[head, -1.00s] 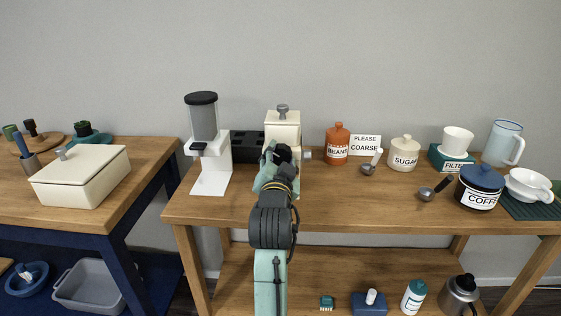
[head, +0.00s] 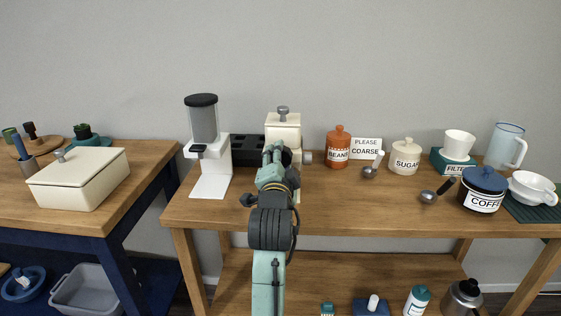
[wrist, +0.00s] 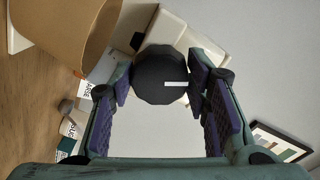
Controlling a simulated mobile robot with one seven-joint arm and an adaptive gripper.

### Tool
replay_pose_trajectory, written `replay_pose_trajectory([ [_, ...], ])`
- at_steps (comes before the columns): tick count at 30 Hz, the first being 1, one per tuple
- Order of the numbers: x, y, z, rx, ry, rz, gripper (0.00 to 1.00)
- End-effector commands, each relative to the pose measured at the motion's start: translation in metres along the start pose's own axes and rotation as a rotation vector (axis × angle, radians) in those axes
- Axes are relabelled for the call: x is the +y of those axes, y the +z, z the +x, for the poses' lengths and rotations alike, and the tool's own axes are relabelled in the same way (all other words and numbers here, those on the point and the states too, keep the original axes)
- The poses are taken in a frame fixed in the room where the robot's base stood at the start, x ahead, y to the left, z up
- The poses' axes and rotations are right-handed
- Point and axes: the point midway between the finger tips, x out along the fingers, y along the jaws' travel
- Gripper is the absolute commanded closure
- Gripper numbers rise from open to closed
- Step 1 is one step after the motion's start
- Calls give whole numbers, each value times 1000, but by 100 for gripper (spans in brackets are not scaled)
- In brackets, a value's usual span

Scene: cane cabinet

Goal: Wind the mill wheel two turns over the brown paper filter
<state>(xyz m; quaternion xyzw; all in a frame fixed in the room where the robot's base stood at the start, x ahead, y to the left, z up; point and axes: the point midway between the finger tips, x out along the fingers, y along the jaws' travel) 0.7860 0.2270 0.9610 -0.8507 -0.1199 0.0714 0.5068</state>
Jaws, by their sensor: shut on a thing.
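The cream mill (head: 283,134) with a grey knob on its lid stands on the wooden table, behind my arm. Its dark round wheel (wrist: 158,72) faces the wrist camera and has a white mark toward its right side. My gripper (head: 272,151) reaches the mill's front. In the wrist view my gripper (wrist: 161,78) has its purple-padded fingers on both sides of the wheel, shut on it. The brown paper filter (wrist: 65,30) shows as a cone at upper left in the wrist view, beside the wheel. In the head view my arm hides it.
An orange BEANS jar (head: 338,148), a card (head: 366,148) and a SUGAR pot (head: 405,157) stand to the right. The front tabletop right of my arm is clear.

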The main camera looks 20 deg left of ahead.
Motion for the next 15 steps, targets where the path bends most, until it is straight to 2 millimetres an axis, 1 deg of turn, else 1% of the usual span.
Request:
replay_pose_trajectory([
  [9,0,0,0,-1,1,0,85],
  [10,0,0,0,-1,1,0,55],
  [15,0,0,0,-1,1,-1,44],
])
